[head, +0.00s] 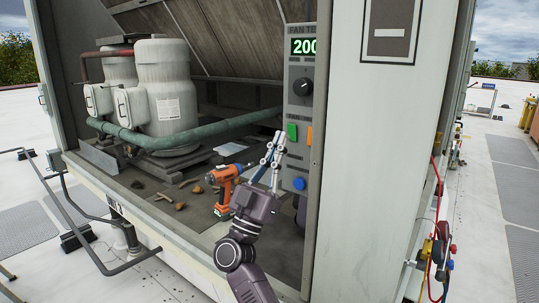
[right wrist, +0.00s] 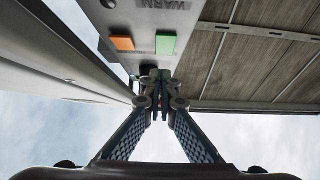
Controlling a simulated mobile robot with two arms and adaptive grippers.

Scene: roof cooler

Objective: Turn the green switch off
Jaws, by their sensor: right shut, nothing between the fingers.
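The green switch (head: 292,131) is on the grey control panel (head: 300,75), left of an orange switch (head: 309,135). In the right wrist view the green switch (right wrist: 165,43) shows beyond the fingertips, with the orange one (right wrist: 122,43) to its left. My right gripper (head: 276,145) is shut and empty, its tips just left of and a little below the green switch in the head view. I cannot tell whether they touch the panel. My left gripper is not in view.
The panel also has a display reading 200, a black knob (head: 306,87) and a blue button (head: 299,184). An orange drill (head: 224,188) stands on the cabinet floor left of my gripper. Compressors (head: 160,88) and a green pipe (head: 200,133) fill the back.

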